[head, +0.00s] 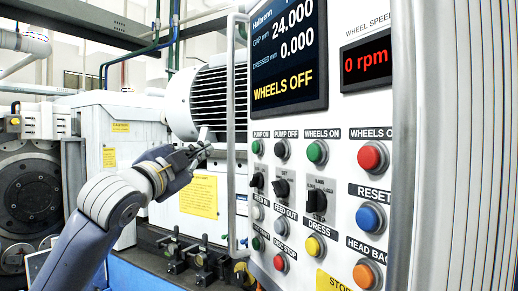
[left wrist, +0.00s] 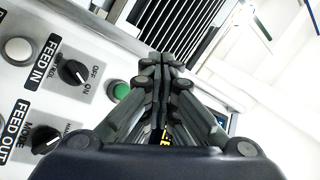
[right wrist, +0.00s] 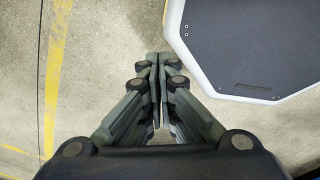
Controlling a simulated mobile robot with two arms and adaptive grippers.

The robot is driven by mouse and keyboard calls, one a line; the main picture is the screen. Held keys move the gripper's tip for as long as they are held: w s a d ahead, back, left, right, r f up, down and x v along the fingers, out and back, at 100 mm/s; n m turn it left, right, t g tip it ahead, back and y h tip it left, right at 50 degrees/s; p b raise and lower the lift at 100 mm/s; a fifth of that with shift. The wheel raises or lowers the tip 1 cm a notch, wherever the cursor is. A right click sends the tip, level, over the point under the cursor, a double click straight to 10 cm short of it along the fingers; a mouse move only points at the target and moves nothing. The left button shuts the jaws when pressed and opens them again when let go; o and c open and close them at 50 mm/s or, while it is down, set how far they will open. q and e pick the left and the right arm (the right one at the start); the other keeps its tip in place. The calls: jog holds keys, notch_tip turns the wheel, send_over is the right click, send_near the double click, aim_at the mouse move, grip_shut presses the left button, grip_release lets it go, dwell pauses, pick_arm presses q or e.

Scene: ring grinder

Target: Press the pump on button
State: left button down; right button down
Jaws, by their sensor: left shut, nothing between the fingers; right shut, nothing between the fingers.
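The green pump on button (head: 256,147) is at the upper left of the control panel's button rows, under its PUMP ON label. My left gripper (head: 205,147) is shut and empty, to the left of the panel edge and at about the button's height in the head view, apart from it. In the left wrist view a green button (left wrist: 121,91), which appears to be the same one, shows just left of the shut fingers (left wrist: 160,62). My right gripper (right wrist: 158,58) is shut and empty over the floor, and is outside the head view.
The control panel (head: 330,145) carries several other buttons and knobs close by, including a green wheels on button (head: 317,152). A vertical handle bar (head: 232,200) stands along the panel's left edge. A ribbed motor (head: 215,95) is behind. Open concrete floor (right wrist: 110,40) lies below my right gripper.

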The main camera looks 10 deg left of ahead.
aim_at(256, 148)
pick_arm(q)
jog(key=w+d+p, duration=0.1)
jog(key=w+d, duration=0.4)
jog(key=d, duration=0.1)
jog(key=shift+w+d+p, duration=0.15)
jog(key=shift+d+p, duration=0.15)
jog(key=shift+d, duration=0.05)
pick_arm(e)
jog(key=shift+s+a+r, duration=0.2)
jog(key=shift+a+r, duration=0.35)
jog(key=shift+r, duration=0.25)
jog(key=shift+a, duration=0.25)
jog(key=shift+r, duration=0.1)
dwell(0.6)
pick_arm(q)
jog(key=shift+w+d+p, duration=0.25)
jog(key=shift+d+p, duration=0.05)
jog(key=shift+d, duration=0.05)
pick_arm(e)
jog(key=shift+d+r, duration=0.15)
jog(key=shift+r, duration=0.05)
